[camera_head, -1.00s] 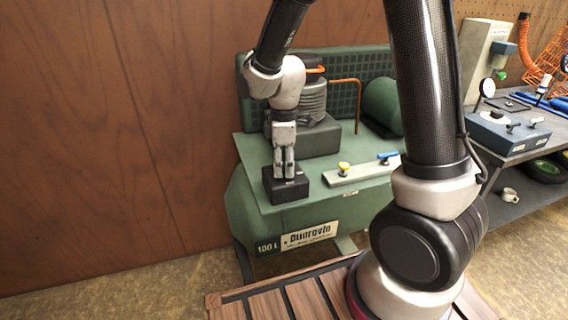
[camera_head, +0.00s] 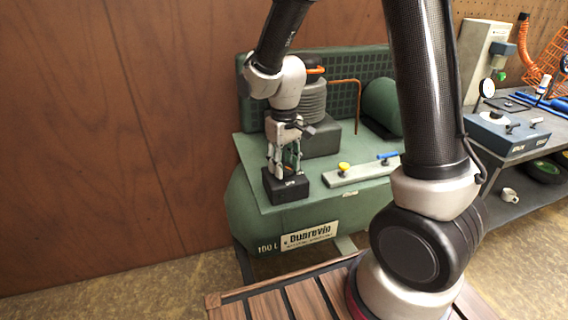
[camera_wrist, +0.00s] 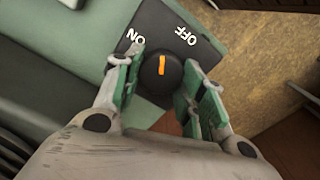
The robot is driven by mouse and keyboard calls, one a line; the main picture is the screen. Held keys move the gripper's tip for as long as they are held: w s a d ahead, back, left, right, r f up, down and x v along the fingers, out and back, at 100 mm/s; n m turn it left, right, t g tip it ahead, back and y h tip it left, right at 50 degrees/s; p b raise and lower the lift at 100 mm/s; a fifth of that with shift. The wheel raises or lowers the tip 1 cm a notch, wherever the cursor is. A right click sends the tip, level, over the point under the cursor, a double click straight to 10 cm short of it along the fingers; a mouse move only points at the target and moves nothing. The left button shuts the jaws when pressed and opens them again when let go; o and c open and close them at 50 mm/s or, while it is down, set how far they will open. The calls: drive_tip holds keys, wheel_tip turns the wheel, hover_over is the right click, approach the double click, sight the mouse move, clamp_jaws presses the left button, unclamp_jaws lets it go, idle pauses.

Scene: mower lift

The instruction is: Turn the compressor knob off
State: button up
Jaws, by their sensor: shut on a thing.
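The compressor knob (camera_wrist: 160,82) is round and black with an orange mark. It sits on a black switch box (camera_wrist: 203,50) marked ON and OFF. The orange mark points up in the wrist view, between the two words. My gripper (camera_wrist: 160,88) has its green-padded fingers on either side of the knob and is shut on it. In the head view, my gripper (camera_head: 284,171) points down onto the switch box (camera_head: 287,188), and its fingers hide the knob there.
The green compressor (camera_head: 250,205) carries the box near its front left corner. A grey bar (camera_head: 350,174) with a yellow knob and a blue lever lies to the right. An orange pipe (camera_head: 358,105) rises behind. A workbench (camera_head: 490,140) stands at the right.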

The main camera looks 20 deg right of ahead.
sight(284, 165)
drive_tip(key=m, duration=0.6)
drive_tip(key=shift+w+r, duration=0.1)
drive_tip(key=shift+w, duration=0.1)
idle(0.4)
drive_tip(key=o, duration=1)
drive_tip(key=shift+c, duration=0.2)
drive_tip(key=shift+o, duration=0.2)
drive_tip(key=shift+w+r, duration=0.15)
drive_tip(key=shift+r, duration=0.1)
drive_tip(key=shift+o, duration=0.3)
wheel_tip(284, 165, up, 11)
drive_tip(key=shift+s+r, duration=0.15)
drive_tip(key=shift+s, duration=0.15)
